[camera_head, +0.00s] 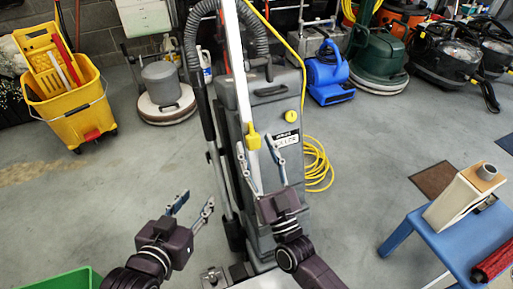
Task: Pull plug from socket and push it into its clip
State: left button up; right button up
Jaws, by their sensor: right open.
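A grey upright floor machine (262,95) stands in the middle of the head view. A yellow plug-like piece (253,139) shows on its front, by the pale upright tube. A round yellow fitting (291,116) sits to its right on the grey body. I cannot tell which is the socket or the clip. My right gripper (261,146) is open in front of the machine, its fingers spread to either side of the yellow piece; contact is unclear. My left gripper (198,197) is open and empty, lower left, apart from the machine.
A yellow cord (319,165) lies coiled on the floor right of the machine. A blue table (424,246) with a beige object (455,200) stands at lower right. A green bin (75,280) is at lower left, a yellow mop bucket (75,115) behind. Floor between is clear.

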jog(key=v, duration=1.1)
jog(key=shift+s+f, duration=0.2)
jog(key=shift+s, duration=0.15)
